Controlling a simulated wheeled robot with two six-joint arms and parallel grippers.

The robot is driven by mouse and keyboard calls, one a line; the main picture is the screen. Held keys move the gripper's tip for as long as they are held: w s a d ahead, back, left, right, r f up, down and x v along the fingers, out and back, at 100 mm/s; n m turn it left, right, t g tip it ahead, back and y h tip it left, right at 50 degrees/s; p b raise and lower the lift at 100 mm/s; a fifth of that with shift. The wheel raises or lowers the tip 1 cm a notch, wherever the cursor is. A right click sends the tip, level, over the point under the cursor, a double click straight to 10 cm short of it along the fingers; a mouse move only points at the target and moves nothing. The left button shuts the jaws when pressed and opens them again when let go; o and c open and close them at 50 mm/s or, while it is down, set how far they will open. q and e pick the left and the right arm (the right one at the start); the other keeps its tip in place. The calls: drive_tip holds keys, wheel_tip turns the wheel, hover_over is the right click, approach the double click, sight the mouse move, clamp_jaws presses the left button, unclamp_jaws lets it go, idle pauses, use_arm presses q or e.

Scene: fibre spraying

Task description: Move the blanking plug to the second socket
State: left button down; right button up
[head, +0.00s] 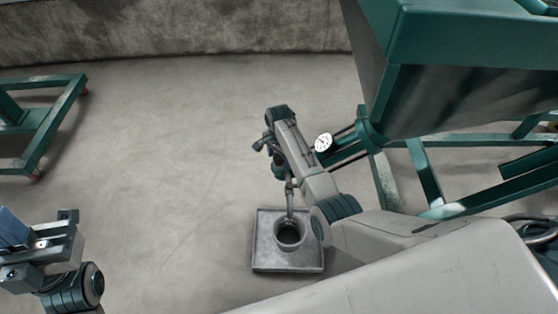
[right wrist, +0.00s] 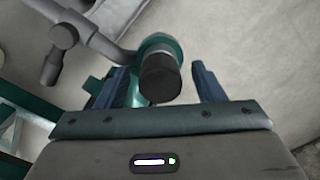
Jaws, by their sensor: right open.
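My right gripper (head: 281,118) reaches across the pipework in the head view; its fingertips are hard to make out there. In the right wrist view my right gripper (right wrist: 158,88) is open, with one dark blue finger on each side of a short black cylinder, which looks like the blanking plug (right wrist: 160,80). The plug sits in front of a green collar (right wrist: 158,43), and a gap shows between it and the right finger. I cannot tell whether the left finger touches. My left gripper (head: 42,243) is at the lower left, away from the pipework; its jaw opening is unclear. I cannot identify the second socket.
A grey pipe with a handle (right wrist: 62,36) runs close beside the plug. A green hopper machine (head: 470,60) with a dial gauge (head: 323,142) stands at right. A bucket on a square metal tray (head: 264,260) is below the pipework. The floor at left centre is clear.

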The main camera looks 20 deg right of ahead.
drive_tip(key=c, duration=1)
drive_tip(key=shift+c, duration=0.5)
drive_tip(key=shift+r, duration=0.15)
